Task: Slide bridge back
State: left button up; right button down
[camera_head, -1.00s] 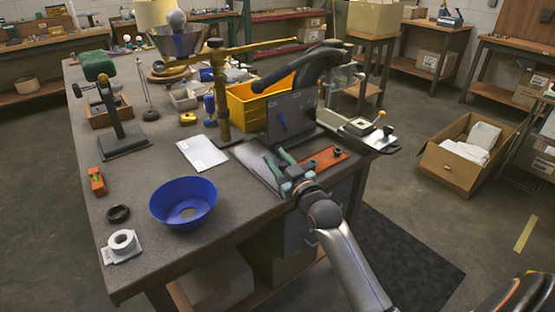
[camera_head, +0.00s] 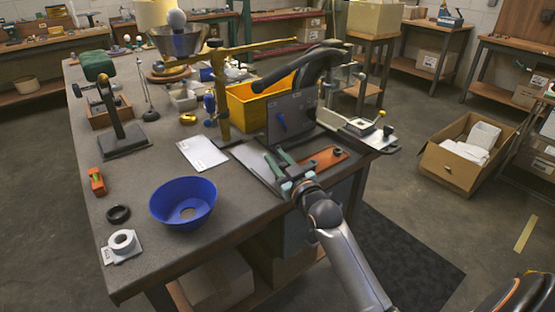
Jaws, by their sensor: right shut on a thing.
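A bench machine stands at the table's right edge. My right gripper (camera_head: 278,161) comes in from the front, in front of the plate at the machine's near edge. Its green fingers are closed on a small part there, which they mostly hide; I cannot tell which part. My left gripper is not in view.
A yellow bin (camera_head: 250,108) sits behind the plate. An orange-brown tray (camera_head: 320,160) lies right of my right gripper. A blue bowl (camera_head: 183,203), a white sheet (camera_head: 202,153) and a white roll (camera_head: 122,242) lie on the table. The table's front middle is clear.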

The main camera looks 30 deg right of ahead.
dwell(0.4)
jog(key=w, duration=0.3)
jog(key=w+b, duration=0.1)
jog(key=w, duration=0.5)
jog(key=shift+a, duration=0.35)
jog(key=c, duration=0.6)
grip_release()
jog(key=s, duration=0.4)
jog(key=s+a, duration=0.1)
jog(key=s, duration=0.3)
jog(key=s+p, duration=0.1)
jog(key=s, duration=0.3)
jog(key=shift+s+a, duration=0.2)
jog(key=shift+a, duration=0.05)
